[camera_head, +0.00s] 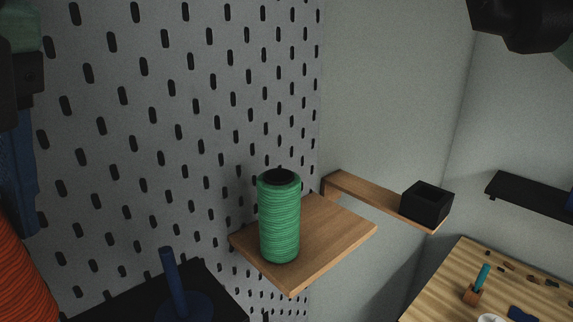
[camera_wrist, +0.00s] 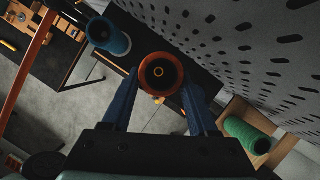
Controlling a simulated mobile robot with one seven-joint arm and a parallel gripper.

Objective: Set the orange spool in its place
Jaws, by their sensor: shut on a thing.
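My gripper (camera_wrist: 160,88) is shut on the orange spool (camera_wrist: 158,73), with a blue finger on either side of it in the wrist view. The spool's dark round top opening faces the wrist camera. In the head view the orange spool (camera_head: 18,275) is cut off at the lower left edge, below a blue finger (camera_head: 18,175). A dark blue upright peg on a round base (camera_head: 172,275) stands on a black surface to its right, apart from the spool. I cannot make out this peg in the wrist view.
A green spool (camera_head: 279,220) stands on a wooden shelf (camera_head: 338,225) by the perforated wall (camera_head: 200,110). A blue cylinder (camera_wrist: 108,36) stands beyond the orange spool at upper left. A black open box (camera_head: 427,204) sits on a narrow shelf. A wooden bench (camera_head: 450,285) is lower right.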

